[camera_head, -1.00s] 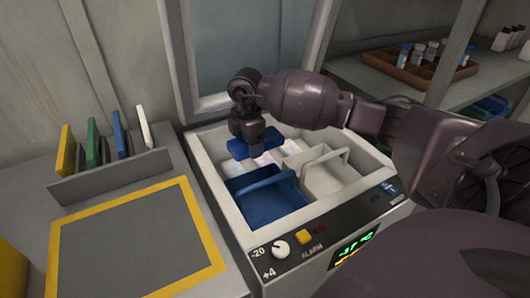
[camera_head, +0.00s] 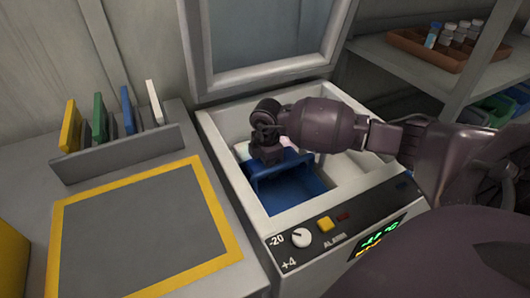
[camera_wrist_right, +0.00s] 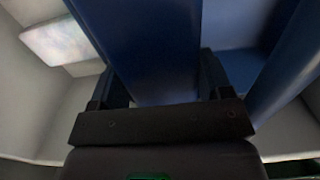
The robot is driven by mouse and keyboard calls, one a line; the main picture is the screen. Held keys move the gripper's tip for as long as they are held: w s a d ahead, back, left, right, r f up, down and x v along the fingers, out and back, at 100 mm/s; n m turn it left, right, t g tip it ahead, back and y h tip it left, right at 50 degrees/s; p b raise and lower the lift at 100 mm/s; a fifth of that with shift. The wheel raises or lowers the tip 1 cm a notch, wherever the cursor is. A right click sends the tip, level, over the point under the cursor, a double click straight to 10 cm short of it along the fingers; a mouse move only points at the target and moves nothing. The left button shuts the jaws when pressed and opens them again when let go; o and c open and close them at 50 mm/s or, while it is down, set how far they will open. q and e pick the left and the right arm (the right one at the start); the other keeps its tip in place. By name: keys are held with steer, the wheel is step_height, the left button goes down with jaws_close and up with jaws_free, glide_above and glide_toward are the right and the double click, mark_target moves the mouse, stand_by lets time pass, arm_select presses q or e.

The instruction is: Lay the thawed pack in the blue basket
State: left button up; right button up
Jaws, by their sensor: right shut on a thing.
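My right gripper (camera_head: 268,155) is low inside the open freezer, at the back left edge of the blue basket (camera_head: 298,192). My left gripper is not in view.
A pale pinkish pack (camera_wrist_right: 62,42) lies in the freezer. The freezer rim (camera_head: 235,185) surrounds the gripper. A yellow-edged grey mat (camera_head: 140,230) and a rack of coloured panels (camera_head: 120,155) stand left.

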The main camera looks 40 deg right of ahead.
step_height(320, 180, down, 5)
steer(key=shift+f+b, duration=0.15)
steer(key=shift+b, duration=0.6)
steer(key=shift+f, duration=0.2)
steer(key=shift+r, duration=0.2)
steer(key=shift+f, duration=0.6)
steer(key=o, duration=0.8)
